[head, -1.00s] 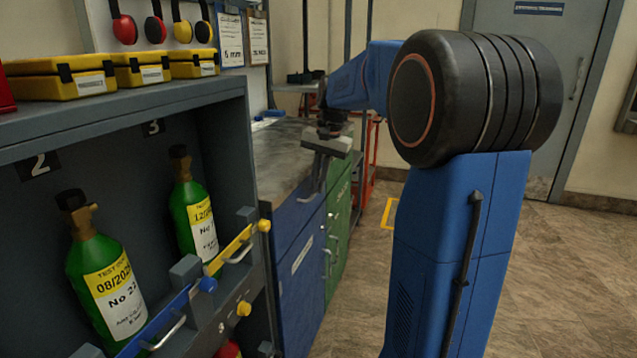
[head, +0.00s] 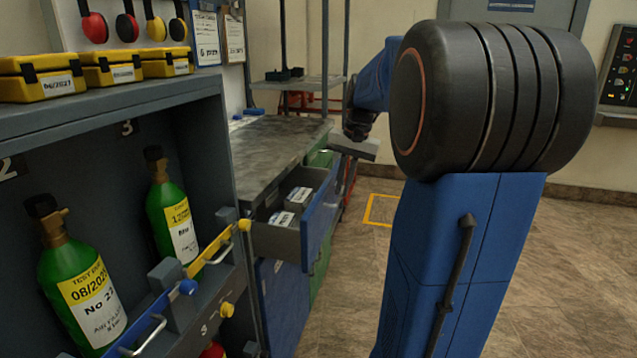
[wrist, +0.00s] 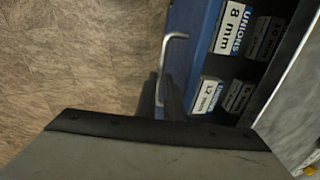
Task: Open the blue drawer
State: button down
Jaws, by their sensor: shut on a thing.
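The blue drawer (head: 319,217) under the grey worktop stands pulled out in the head view, with its grey side wall showing and labelled boxes (head: 291,205) inside. In the wrist view the drawer's blue front (wrist: 193,40) runs down the middle, with a bent metal handle (wrist: 175,37) on it. My gripper (wrist: 166,95) is shut on the handle's lower part, its dark fingers on either side. In the head view my gripper's body shows above the drawer's front, and the fingers are hidden or too small to tell. The boxes carry labels, one reading "UNIONS 8 mm".
A grey rack with green cylinders (head: 88,283) and yellow and blue latch bars stands at the near left, with yellow cases (head: 110,68) on top. A green cabinet front (head: 318,275) lies beyond the blue one. The floor (head: 500,260) on the right is clear.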

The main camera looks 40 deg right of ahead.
jog(key=s+d, duration=0.9)
jog(key=s, duration=0.2)
jog(key=shift+s+d, duration=0.15)
jog(key=shift+s, duration=0.25)
jog(key=c, duration=2.2)
grip_release()
jog(key=shift+o, duration=0.2)
jog(key=shift+r, duration=0.1)
notch_tip(320, 180, up, 17)
jog(key=s+d, duration=0.2)
jog(key=shift+s, duration=0.25)
